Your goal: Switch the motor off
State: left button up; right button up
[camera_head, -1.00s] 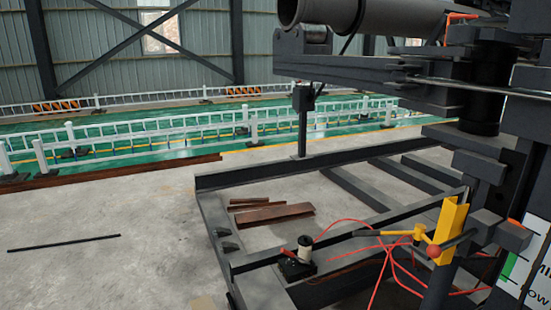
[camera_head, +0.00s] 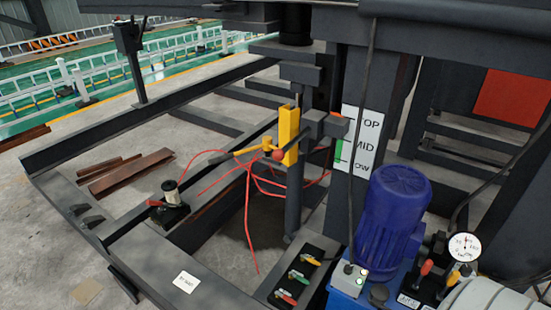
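A blue ribbed motor (camera_head: 392,225) stands upright at the lower right of the head view. A small grey switch box (camera_head: 348,280) sits just left of its base. The box has a small knob or toggle on top and a lit green lamp. The toggle's exact position is too small to tell. Neither of my grippers is in view.
Right of the motor are a round gauge (camera_head: 464,247) and red and yellow handles. Left of the box, a black panel (camera_head: 296,275) carries several coloured levers. A dark post with a TOP/MID/LOW sign (camera_head: 360,142) stands behind. Red hoses hang by the yellow bracket (camera_head: 289,135).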

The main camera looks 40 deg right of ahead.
aim_at(348, 270)
jog(key=z, duration=1.8)
